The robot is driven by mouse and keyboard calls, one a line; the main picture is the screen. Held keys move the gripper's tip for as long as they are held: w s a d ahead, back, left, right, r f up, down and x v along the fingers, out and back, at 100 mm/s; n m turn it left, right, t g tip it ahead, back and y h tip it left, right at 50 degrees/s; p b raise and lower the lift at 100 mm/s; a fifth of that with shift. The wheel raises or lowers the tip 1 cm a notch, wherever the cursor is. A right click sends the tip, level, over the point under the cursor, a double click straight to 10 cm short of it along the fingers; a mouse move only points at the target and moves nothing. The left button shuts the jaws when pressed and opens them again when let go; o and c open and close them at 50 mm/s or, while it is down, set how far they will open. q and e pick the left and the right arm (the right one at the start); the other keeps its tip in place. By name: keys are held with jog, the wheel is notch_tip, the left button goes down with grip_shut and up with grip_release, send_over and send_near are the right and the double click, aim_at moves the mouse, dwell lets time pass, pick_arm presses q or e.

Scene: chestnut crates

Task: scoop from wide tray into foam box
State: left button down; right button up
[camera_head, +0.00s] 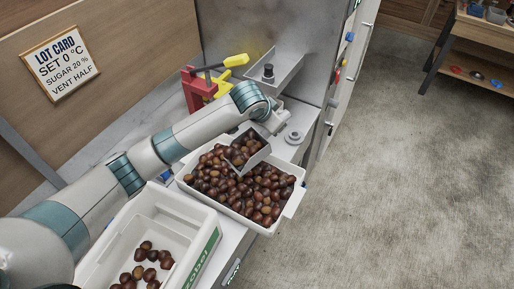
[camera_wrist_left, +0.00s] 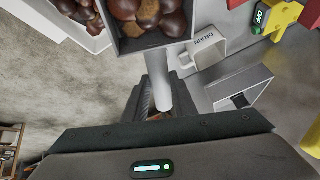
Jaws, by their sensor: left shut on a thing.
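My left gripper (camera_head: 268,122) is shut on the handle of a grey metal scoop (camera_head: 258,157). The handle (camera_wrist_left: 157,82) runs up from between the jaws in the left wrist view. The scoop is loaded with brown chestnuts (camera_wrist_left: 148,14) and is over the wide white tray (camera_head: 291,207). A heap of chestnuts (camera_head: 262,190) fills the tray; I cannot tell whether the scoop touches it. The white foam box (camera_head: 191,207) with green print stands nearer, left of the tray, with several chestnuts (camera_head: 140,268) on its floor. My right gripper is out of view.
A red and yellow clamp-like tool (camera_head: 198,88) stands behind the tray. A metal holder (camera_head: 272,78) is beyond my gripper. A part marked DRAIN (camera_wrist_left: 207,45) shows in the left wrist view. My arm crosses above the foam box's back edge. Open floor lies right.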

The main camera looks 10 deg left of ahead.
pick_arm(q)
jog(key=shift+w+d+f+g+y, duration=0.3)
jog(key=shift+f+g+y, duration=0.05)
jog(key=shift+f, duration=0.35)
jog(key=shift+w+d+f+g+y, duration=0.3)
jog(key=shift+f+g, duration=0.1)
jog(key=shift+f, duration=0.3)
jog(key=shift+w+d+f+g+y, duration=0.3)
jog(key=shift+f+g+y, duration=0.05)
jog(key=shift+f, duration=0.35)
